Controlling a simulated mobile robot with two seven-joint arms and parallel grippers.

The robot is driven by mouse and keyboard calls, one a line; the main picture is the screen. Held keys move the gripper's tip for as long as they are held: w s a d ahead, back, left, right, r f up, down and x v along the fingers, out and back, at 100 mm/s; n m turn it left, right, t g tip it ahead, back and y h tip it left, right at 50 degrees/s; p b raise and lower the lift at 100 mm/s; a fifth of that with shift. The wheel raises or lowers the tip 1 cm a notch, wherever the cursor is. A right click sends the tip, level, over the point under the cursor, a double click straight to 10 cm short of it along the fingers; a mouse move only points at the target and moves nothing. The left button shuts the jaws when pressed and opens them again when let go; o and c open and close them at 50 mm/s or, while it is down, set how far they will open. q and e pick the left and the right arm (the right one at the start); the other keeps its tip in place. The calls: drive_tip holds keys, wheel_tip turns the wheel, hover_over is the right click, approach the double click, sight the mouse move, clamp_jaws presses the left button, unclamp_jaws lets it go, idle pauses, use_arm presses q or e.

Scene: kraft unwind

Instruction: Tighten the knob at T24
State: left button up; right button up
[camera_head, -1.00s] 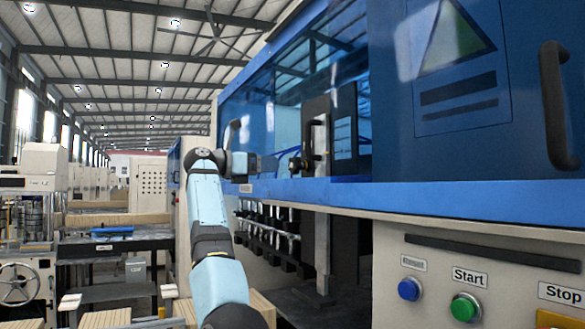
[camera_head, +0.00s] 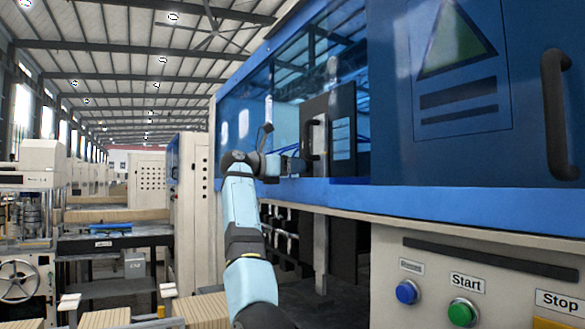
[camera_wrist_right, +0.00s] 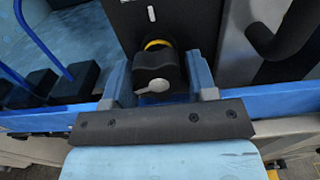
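The knob (camera_wrist_right: 157,72) is black with a silver pointer and a yellow ring behind it. It sits on a dark panel (camera_wrist_right: 185,15) in the right wrist view. My right gripper (camera_wrist_right: 163,78) has one blue finger on each side of the knob, with narrow gaps; contact is not clear. In the head view, my right gripper (camera_head: 287,166) is at the dark panel's lower left edge, and it largely hides the knob. No T24 label is readable. My left gripper is out of view.
A black vertical handle (camera_head: 315,138) stands just right of the knob. A blue machine rail (camera_head: 400,198) runs below, with Start (camera_head: 463,312) and Stop buttons at lower right. A dark door handle (camera_head: 558,110) is at far right.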

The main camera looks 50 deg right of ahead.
drive_tip(key=c, duration=0.3)
drive_tip(key=shift+m, duration=0.7)
drive_tip(key=o, duration=0.9)
drive_tip(key=shift+w+a, duration=0.1)
drive_tip(key=shift+a, duration=0.1)
drive_tip(key=b+v, duration=0.1)
drive_tip(key=v, duration=1.2)
drive_tip(key=shift+a+b, duration=0.25)
drive_tip(key=shift+b, duration=0.15)
drive_tip(key=shift+r, duration=0.1)
